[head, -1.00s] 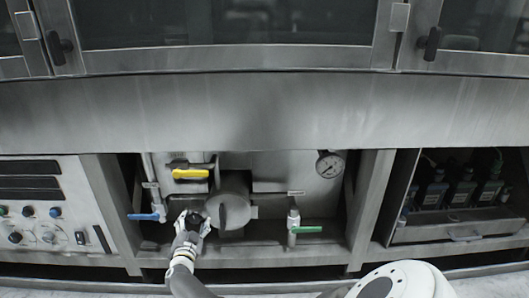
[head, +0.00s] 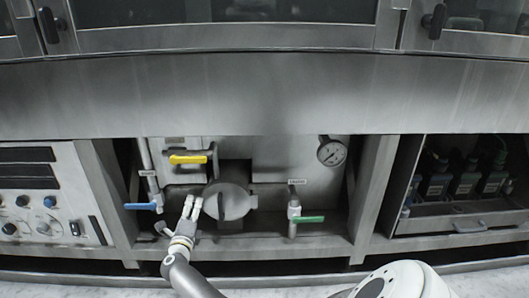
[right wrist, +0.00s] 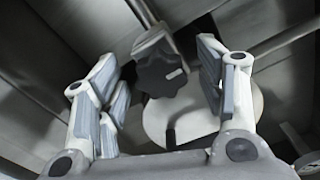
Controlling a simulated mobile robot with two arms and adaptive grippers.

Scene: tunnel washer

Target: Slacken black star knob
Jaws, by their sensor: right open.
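The black star knob (right wrist: 160,75) shows in the right wrist view, on the end of a grey bracket or rod, by the edge of a round grey lid (right wrist: 190,112). My right gripper (right wrist: 160,70) is open, with its fingers left and right of the knob in that view; I see no contact. In the head view my right gripper (head: 192,205) is just left of the round lid (head: 229,203). I cannot clearly make out the knob there; a small grey shape (head: 162,228) sits left of the gripper. My left gripper is not in view.
A blue lever (head: 140,206) is left of the gripper and a yellow lever (head: 188,159) above it. A green lever (head: 309,219) and a pressure gauge (head: 331,152) are to the right. Frame posts (head: 105,195) bound the recess; a control panel (head: 42,200) is at far left.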

